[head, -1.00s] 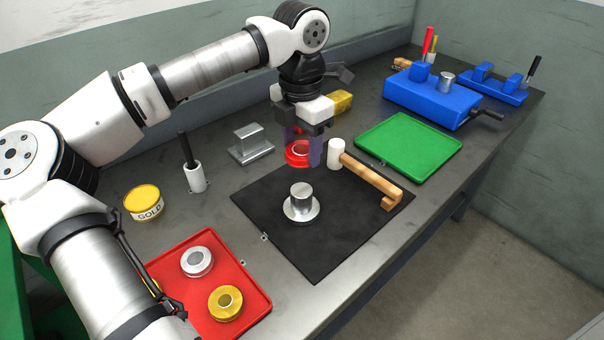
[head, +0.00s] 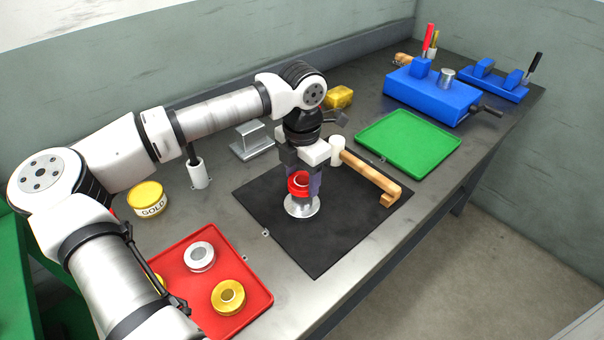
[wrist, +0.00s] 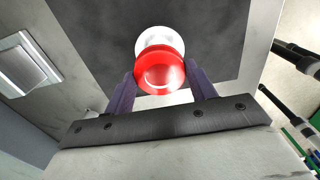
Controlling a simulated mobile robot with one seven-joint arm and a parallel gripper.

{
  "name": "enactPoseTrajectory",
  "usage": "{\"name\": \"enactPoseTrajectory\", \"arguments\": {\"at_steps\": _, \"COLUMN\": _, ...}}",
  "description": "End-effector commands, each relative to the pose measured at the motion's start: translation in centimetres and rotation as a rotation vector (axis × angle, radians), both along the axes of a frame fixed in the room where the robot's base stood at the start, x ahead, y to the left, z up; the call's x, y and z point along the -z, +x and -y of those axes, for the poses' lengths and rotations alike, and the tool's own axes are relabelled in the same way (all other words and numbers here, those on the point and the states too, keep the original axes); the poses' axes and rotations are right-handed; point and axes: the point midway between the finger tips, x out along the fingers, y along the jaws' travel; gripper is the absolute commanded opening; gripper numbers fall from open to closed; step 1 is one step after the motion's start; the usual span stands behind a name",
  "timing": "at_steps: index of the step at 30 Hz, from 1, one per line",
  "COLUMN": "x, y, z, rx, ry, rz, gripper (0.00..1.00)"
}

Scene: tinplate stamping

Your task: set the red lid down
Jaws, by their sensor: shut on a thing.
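The red lid (head: 299,184) is between the fingers of my gripper (head: 302,187), which is shut on it. In the head view it is over the upper part of the silver stepped stand (head: 301,208) on the black mat (head: 335,240). I cannot tell whether the lid touches the stand. In the wrist view the red lid (wrist: 160,71) sits between the two purple-grey fingers, and the pale stand (wrist: 155,38) shows partly behind it. The top of the stand is hidden by the lid and my gripper.
A mallet (head: 368,176) lies across the mat's back right edge. A red tray (head: 245,302) with silver and gold lids is at front left. An empty green tray (head: 410,143) is at right.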

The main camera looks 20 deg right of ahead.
Motion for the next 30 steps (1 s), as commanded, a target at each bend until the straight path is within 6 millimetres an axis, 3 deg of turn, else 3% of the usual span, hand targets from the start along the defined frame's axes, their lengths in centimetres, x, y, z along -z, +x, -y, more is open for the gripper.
{"name": "enactPoseTrajectory", "arguments": {"at_steps": 16, "x": 1.07, "y": 0.03, "z": 0.01, "rx": 0.0, "ry": -0.001, "rz": 0.0, "gripper": 0.34}}
{"name": "enactPoseTrajectory", "arguments": {"at_steps": 17, "x": 1.07, "y": 0.02, "z": 0.0, "rx": 0.0, "ry": -0.001, "rz": 0.0, "gripper": 0.59}}
{"name": "enactPoseTrajectory", "arguments": {"at_steps": 21, "x": 1.07, "y": 0.02, "z": 0.0, "rx": 0.0, "ry": 0.0, "rz": 0.0, "gripper": 0.77}}
{"name": "enactPoseTrajectory", "arguments": {"at_steps": 30, "x": 0.95, "y": 0.01, "z": 0.01, "rx": 0.0, "ry": 0.0, "rz": 0.0, "gripper": 0.77}}
